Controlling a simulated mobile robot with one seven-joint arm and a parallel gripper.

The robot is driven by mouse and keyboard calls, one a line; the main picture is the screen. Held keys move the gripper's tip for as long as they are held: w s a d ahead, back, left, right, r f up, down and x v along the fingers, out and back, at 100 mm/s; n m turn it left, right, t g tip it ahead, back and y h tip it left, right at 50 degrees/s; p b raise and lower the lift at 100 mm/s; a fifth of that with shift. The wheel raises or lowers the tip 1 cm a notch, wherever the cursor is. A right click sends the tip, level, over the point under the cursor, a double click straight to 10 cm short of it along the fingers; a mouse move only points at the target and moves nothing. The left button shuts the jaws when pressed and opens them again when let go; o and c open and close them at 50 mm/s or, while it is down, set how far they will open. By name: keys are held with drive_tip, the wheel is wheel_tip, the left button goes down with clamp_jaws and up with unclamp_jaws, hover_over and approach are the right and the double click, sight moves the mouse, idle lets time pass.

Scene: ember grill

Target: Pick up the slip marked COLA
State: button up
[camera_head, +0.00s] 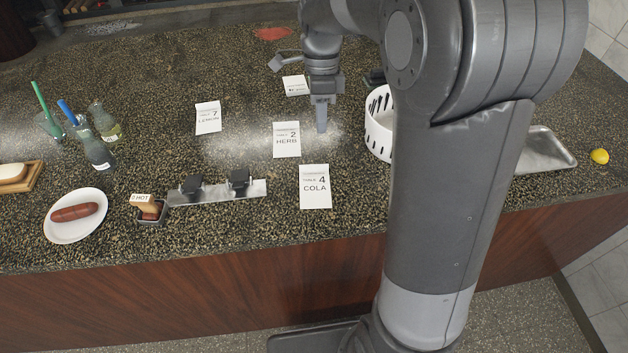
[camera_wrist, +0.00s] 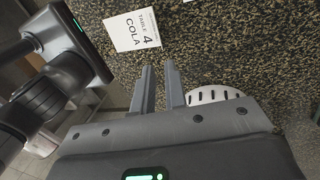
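The white slip marked COLA, TABLE 4, (camera_head: 315,187) stands near the front edge of the counter, right of the metal rail. It also shows in the wrist view (camera_wrist: 132,31), ahead of the fingertips and slightly left. My gripper (camera_head: 322,128) points down over the counter, behind the COLA slip and apart from it. In the wrist view my gripper (camera_wrist: 159,67) has its two fingers parted with nothing between them.
The HERB slip (camera_head: 287,139) stands just behind the COLA slip, and the LEMON slip (camera_head: 208,117) is farther left. A metal rail with black clips (camera_head: 216,192) lies left of it. A white slotted container (camera_head: 378,140) stands right of my gripper. A plate (camera_head: 88,232) holds a sausage.

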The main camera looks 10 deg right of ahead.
approach(315, 170)
drive_tip(key=shift+s+d+f, duration=0.2)
drive_tip(key=shift+d+f, duration=0.4)
drive_tip(key=shift+f, duration=0.25)
drive_tip(key=x, duration=0.2)
drive_tip(key=a+x, duration=0.1)
drive_tip(key=x, duration=0.2)
drive_tip(key=shift+a+f, duration=0.15)
drive_tip(key=shift+f, duration=0.15)
clamp_jaws()
drive_tip(key=shift+r, duration=0.1)
